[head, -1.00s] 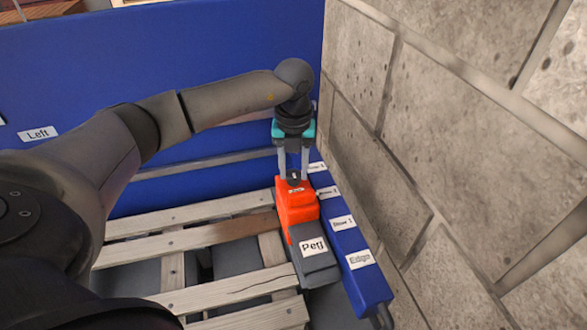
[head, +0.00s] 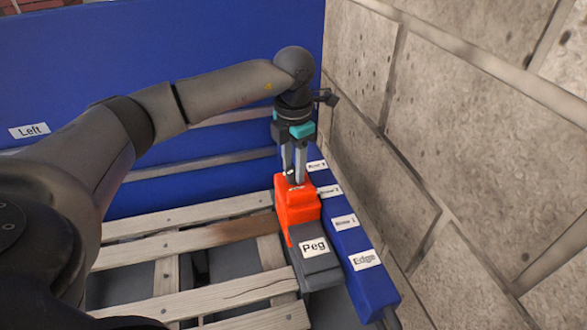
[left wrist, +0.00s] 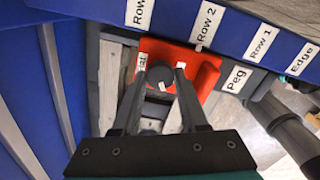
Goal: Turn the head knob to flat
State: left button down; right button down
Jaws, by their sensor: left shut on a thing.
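The red head block (head: 297,208) sits on the dark grey piece labelled Peg (head: 321,268), beside the pallet slats. The head knob (left wrist: 160,74) is a dark round knob on the red block, with small white labels near it. The label at its left in the left wrist view is too small to read surely. My left gripper (head: 295,179) points down from above, its two fingers shut on the knob from both sides. In the head view the fingers largely hide the knob. My right gripper is not in view.
A blue rail (head: 348,236) with Row and Edge labels runs right beside the red block. A stone wall (head: 440,130) rises close on the right. A blue panel (head: 130,90) labelled Left stands behind. Wooden pallet slats (head: 185,243) with gaps lie at left.

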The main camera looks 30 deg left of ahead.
pick_arm(q)
jog(key=m+b, duration=0.2)
jog(key=m, duration=0.4)
jog(key=m+b, duration=0.1)
jog(key=m, duration=0.5)
jog(key=shift+b, duration=0.3)
jog(key=m+b, duration=0.1)
jog(key=m, duration=0.5)
jog(key=m+b, duration=0.1)
jog(key=m, duration=0.5)
jog(key=shift+r, duration=0.1)
jog(key=shift+c, duration=2.2)
grip_release()
